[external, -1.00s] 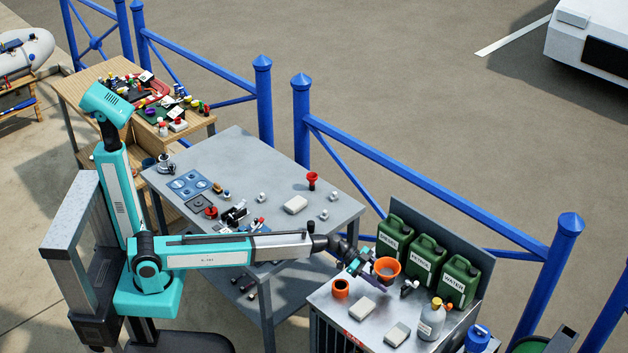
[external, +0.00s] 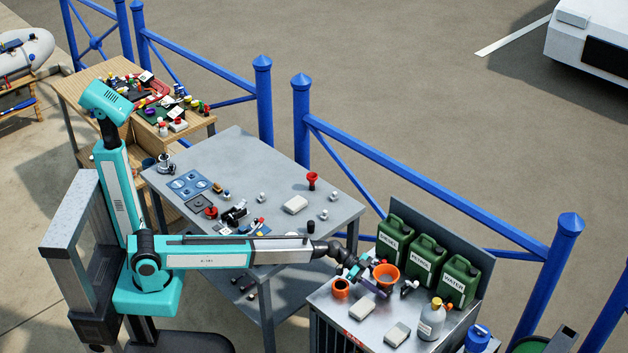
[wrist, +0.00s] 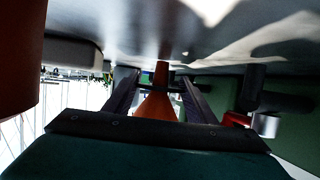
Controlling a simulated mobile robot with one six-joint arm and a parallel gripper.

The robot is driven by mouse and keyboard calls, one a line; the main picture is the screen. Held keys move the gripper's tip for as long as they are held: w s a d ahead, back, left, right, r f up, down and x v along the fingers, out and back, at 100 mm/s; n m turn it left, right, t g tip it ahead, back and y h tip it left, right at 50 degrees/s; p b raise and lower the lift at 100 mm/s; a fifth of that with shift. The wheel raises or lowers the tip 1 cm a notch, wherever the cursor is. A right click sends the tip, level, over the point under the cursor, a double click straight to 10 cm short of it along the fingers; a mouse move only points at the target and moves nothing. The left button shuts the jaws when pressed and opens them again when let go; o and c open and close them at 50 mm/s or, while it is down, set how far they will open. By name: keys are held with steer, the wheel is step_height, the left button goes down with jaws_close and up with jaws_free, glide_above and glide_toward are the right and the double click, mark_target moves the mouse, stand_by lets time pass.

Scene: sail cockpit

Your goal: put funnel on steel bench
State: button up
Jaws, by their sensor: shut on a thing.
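The orange funnel (external: 387,271) is at my gripper (external: 376,279), over the shiny top of the cabinet (external: 372,327). In the wrist view the funnel (wrist: 155,107) sits between the two dark fingers of my gripper (wrist: 160,88), which are shut on it. Its narrow stem points to the shiny surface at the top of that view. I cannot tell whether it touches. The grey metal bench (external: 262,162) stands to the left of the cabinet.
Green jerrycans (external: 424,257) stand behind the funnel. An orange cup (external: 340,288), pale blocks (external: 397,333) and a grey bottle (external: 431,323) are on the cabinet. A red funnel-shaped thing (external: 312,180) and a white block (external: 295,204) are on the grey bench. Blue railing (external: 430,190) runs behind.

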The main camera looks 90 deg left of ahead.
steer(key=shift+f, duration=0.15)
steer(key=o, duration=1.1)
steer(key=shift+o, duration=0.2)
steer(key=shift+r, duration=0.2)
steer(key=shift+b+v, duration=1.55)
steer(key=shift+v, duration=4.5)
steer(key=shift+f, duration=0.1)
